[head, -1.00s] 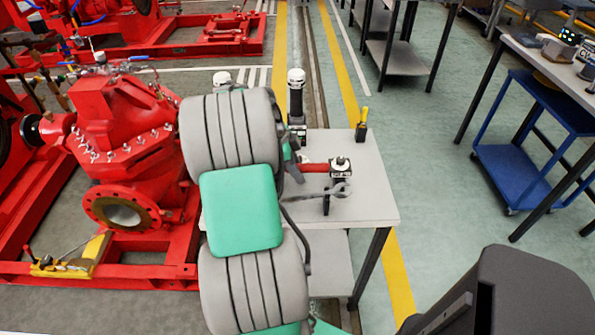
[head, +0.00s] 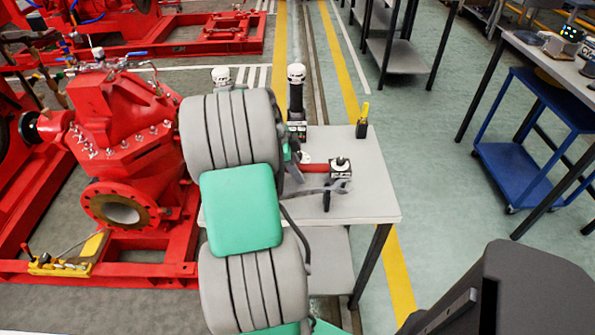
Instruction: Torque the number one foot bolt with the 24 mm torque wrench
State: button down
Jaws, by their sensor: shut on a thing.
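A red-handled tool, apparently the torque wrench (head: 313,168), is level above the grey tabletop. Its left end goes behind my arm, and its right end meets a dark block with a white label (head: 340,168). My gripper (head: 291,152) is mostly hidden behind my grey and green arm; only its edge shows beside the red handle. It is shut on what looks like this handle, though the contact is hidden. The red pump (head: 122,130) stands to the left; I cannot make out the number one foot bolt.
The grey table (head: 372,195) has bare room at its right. A red base frame (head: 150,270) runs under the pump. A blue cart (head: 520,165) stands right.

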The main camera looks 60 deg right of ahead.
jog(key=c, duration=1.1)
grip_release()
jog(key=shift+f, duration=0.15)
jog(key=v, duration=0.8)
jog(key=shift+p, duration=0.4)
